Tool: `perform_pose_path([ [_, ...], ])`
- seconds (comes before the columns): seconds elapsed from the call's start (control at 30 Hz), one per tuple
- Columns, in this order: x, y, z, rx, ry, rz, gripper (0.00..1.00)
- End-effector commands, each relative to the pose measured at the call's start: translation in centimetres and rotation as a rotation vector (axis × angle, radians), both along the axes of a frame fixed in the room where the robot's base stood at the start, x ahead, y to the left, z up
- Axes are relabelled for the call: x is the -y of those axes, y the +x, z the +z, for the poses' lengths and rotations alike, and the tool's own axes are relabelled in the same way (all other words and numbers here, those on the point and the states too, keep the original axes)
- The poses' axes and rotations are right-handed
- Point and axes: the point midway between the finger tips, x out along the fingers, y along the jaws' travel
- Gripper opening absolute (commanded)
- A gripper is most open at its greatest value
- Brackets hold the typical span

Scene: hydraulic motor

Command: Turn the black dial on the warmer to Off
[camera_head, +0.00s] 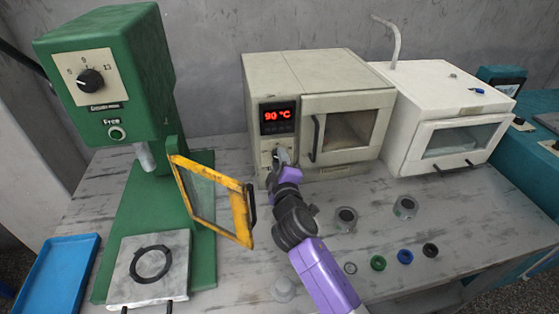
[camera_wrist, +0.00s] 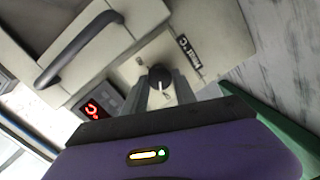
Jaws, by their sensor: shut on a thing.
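The warmer (camera_head: 315,75) is a cream box at the back middle of the bench, with a red display (camera_head: 278,116) reading 90 °C. Its black dial (camera_wrist: 159,75) sits on the front panel below the display, with a white mark on it. My gripper (camera_head: 281,158) reaches the panel from the front. In the wrist view my gripper (camera_wrist: 161,88) has one finger on each side of the dial and is shut on it. In the head view the dial is mostly hidden behind my gripper. The dial's position label is too hidden to read.
The warmer's door handle (camera_head: 316,137) is close to the right of my gripper. A yellow-framed guard (camera_head: 240,207) on the green press (camera_head: 150,75) stands open to the left. Metal cups (camera_head: 346,218) and several small rings (camera_head: 378,263) lie to the right of my arm.

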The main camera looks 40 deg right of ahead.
Motion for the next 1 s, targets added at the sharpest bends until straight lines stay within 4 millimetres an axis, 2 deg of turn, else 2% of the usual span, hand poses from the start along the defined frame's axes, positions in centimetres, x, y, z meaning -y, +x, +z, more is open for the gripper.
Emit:
perform_pose_path([
  [0.4,-0.10,0.00,-0.27,-0.126,-0.179,0.000,0.00],
  [1.0,-0.08,-0.01,-0.31,-0.149,-0.214,-0.001,0.00],
])
